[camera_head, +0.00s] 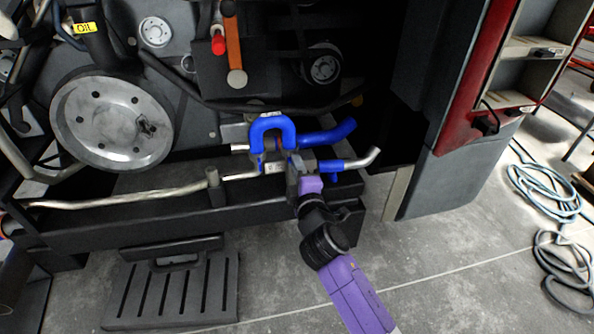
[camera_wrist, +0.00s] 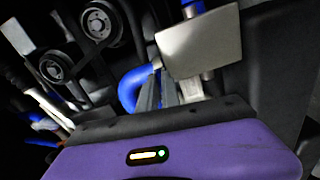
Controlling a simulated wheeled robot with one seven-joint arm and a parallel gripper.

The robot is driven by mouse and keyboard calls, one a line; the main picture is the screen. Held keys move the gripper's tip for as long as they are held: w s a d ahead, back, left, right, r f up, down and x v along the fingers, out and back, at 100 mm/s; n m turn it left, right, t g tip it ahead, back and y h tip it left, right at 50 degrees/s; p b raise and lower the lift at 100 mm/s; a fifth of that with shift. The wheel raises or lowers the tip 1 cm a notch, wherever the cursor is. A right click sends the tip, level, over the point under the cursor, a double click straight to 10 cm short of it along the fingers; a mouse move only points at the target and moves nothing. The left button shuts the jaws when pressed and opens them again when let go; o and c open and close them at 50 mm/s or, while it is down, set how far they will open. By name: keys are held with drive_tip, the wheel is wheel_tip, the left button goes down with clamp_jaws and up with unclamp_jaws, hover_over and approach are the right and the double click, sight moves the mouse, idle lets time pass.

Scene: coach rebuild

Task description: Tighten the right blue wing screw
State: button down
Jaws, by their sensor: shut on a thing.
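My gripper (camera_head: 291,166) is at the blue and metal pipe joint low on the engine, coming in from the lower right. It is shut on the right blue wing screw, which its fingers mostly hide in the head view. In the wrist view, the two dark fingers (camera_wrist: 166,82) stand close together, with a little blue of the wing screw (camera_wrist: 171,93) between them. A thick blue U-shaped hose (camera_head: 271,124) arches just above and left of the gripper. I cannot tell how far the screw is turned.
A blue hose (camera_head: 333,132) and a blue-sleeved metal pipe (camera_head: 347,164) run right of the gripper. A grey metal plate (camera_wrist: 199,42) sits close beyond the fingers. A dark beam (camera_head: 160,208) lies below.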

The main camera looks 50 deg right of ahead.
drive_tip(key=shift+a+f+m+b, duration=0.1)
drive_tip(key=shift+f+m+b, duration=0.1)
drive_tip(key=shift+m+b, duration=2.5)
drive_tip(key=shift+f+m+b, duration=0.15)
drive_tip(key=shift+m+b, duration=1.3)
drive_tip(key=shift+m, duration=2.45)
drive_tip(key=c, duration=1.6)
unclamp_jaws()
drive_tip(key=shift+o, duration=0.2)
drive_tip(key=shift+r, duration=0.1)
